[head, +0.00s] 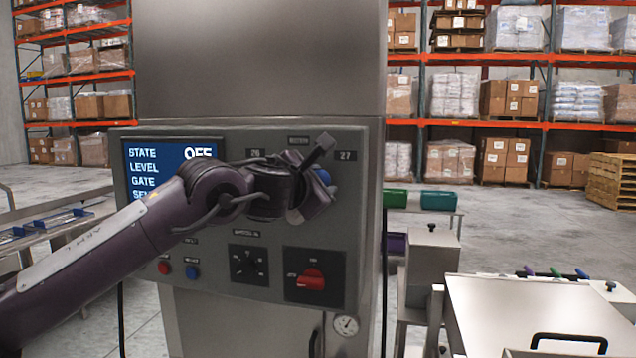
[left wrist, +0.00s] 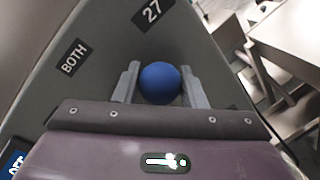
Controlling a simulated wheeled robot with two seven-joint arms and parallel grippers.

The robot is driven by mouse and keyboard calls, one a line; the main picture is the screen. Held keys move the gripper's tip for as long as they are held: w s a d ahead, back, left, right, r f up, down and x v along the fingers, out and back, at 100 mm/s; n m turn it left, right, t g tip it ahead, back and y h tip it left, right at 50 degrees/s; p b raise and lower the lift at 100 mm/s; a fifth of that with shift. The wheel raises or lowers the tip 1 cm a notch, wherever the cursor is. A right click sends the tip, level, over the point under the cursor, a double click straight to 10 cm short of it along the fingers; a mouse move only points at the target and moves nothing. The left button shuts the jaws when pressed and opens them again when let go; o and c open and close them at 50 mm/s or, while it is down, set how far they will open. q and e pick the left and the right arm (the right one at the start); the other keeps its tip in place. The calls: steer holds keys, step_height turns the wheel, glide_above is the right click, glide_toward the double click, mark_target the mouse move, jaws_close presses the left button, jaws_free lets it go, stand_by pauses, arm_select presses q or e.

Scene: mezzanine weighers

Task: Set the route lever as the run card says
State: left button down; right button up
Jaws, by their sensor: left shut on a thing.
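The knob sits on the side of label 27 (head: 346,155), to the right of the label BOTH (left wrist: 73,57). Label 26 (head: 255,153) is at the left. The lever's shaft is hidden by my gripper. I see no run card. My right gripper is out of view.
A screen (head: 150,165) reads STATE OFF, with lower lines partly covered by my arm. Below are red (head: 164,267) and blue (head: 193,272) buttons, a black dial (head: 249,265) and a red rotary switch (head: 311,279).

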arm_select(q)
steer(key=c, duration=0.9)
jaws_free()
steer(key=shift+d, duration=0.1)
steer(key=shift+s+a+b, duration=0.2)
steer(key=shift+s+b, duration=0.1)
steer(key=shift+b, duration=0.05)
steer(key=b+v, duration=0.3)
steer(key=v, duration=0.4)
steer(key=shift+s, duration=0.1)
